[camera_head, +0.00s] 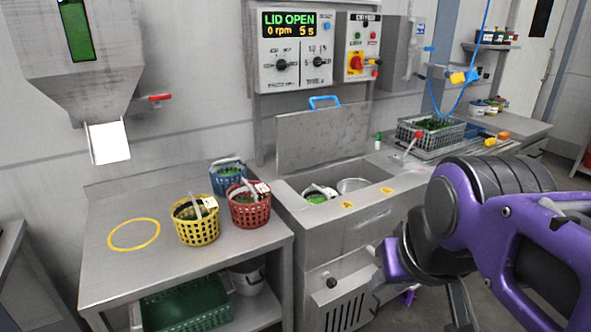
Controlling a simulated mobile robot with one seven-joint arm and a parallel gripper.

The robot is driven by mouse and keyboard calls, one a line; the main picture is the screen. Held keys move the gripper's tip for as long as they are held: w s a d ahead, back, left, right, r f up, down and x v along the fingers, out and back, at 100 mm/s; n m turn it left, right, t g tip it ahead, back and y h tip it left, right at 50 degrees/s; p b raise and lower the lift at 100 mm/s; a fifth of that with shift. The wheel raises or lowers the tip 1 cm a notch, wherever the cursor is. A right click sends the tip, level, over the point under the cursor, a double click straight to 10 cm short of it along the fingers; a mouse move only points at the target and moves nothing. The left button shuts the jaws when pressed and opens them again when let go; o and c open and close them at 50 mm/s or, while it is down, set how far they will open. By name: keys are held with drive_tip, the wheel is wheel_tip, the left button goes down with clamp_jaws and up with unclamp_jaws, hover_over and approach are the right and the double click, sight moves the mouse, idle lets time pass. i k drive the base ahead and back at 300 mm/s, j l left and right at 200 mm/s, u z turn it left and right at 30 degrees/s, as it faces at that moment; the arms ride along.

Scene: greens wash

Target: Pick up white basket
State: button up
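A white basket (319,190) with green leaves in it sits in the left opening of the steel washing machine (360,220), whose lid (322,135) stands raised. Only its upper part shows; the rest is hidden inside the machine. My purple arm comes in from the right. My gripper (388,270) is in front of the machine, to the right of and below the basket in the picture, apart from it. The arm link partly covers the gripper, and I cannot tell whether its fingers are open.
Yellow (197,228), red (249,212) and blue (227,180) baskets stand on the steel table (150,262), near a yellow ring mark (134,234). Table room is free around the ring. A grey crate (432,140) stands at the back right. The display reads "LID OPEN".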

sight(328, 193)
drive_tip(key=k+u, duration=0.15)
drive_tip(key=u, duration=0.35)
drive_tip(key=k+u, duration=0.1)
drive_tip(key=u, duration=0.35)
drive_tip(key=l+u, duration=0.2)
drive_tip(key=u, duration=0.15)
drive_tip(key=i+l+u, duration=0.1)
drive_tip(key=u, duration=0.25)
drive_tip(key=l, duration=2.6)
drive_tip(key=i, duration=0.05)
